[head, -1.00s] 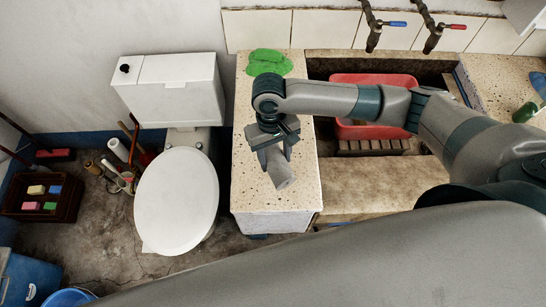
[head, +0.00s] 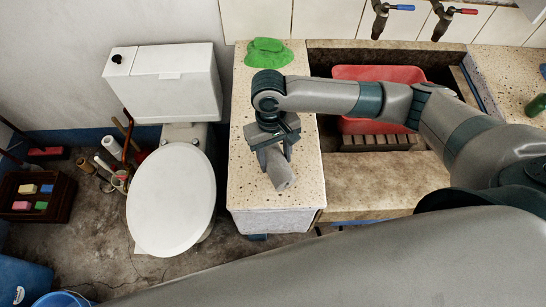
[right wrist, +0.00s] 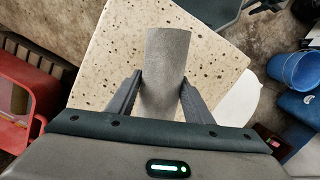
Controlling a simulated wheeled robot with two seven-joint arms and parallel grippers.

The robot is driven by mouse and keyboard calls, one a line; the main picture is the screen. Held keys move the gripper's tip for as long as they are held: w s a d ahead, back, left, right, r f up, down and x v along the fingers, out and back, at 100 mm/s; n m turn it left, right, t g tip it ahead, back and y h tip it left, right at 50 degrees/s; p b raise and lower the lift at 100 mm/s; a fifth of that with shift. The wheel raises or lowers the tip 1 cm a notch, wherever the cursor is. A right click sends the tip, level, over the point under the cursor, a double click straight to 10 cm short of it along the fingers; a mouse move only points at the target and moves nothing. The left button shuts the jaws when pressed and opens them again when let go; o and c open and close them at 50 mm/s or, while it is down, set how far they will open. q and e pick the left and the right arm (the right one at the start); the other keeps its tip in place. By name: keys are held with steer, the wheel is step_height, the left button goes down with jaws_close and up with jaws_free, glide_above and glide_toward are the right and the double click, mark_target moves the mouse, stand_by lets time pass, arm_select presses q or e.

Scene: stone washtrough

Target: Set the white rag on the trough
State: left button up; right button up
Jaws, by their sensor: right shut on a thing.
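My right gripper (head: 272,150) is shut on a pale grey, roll-shaped piece (head: 280,174), which looks like the white rag. It hangs over the speckled left slab of the trough (head: 245,185), near its front end. In the right wrist view the rag (right wrist: 166,75) sits between both fingers of the right gripper (right wrist: 160,92), with the speckled slab (right wrist: 110,62) beneath. I cannot tell whether the rag touches the slab.
A crumpled green cloth (head: 268,52) lies at the slab's back end. A red basin (head: 350,126) stands in the trough's hollow below two taps. A toilet (head: 170,200) stands just left of the slab. Bare slab lies between the cloth and the gripper.

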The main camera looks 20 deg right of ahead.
stand_by(0.3)
steer(key=shift+f, duration=0.65)
steer(key=o, duration=1.3)
steer(key=shift+c, duration=0.2)
steer(key=shift+r, duration=0.15)
step_height(320, 180, up, 17)
steer(key=w+b, duration=0.1)
steer(key=w, duration=0.1)
steer(key=shift+w+a+b, duration=0.25)
steer(key=shift+b, duration=0.1)
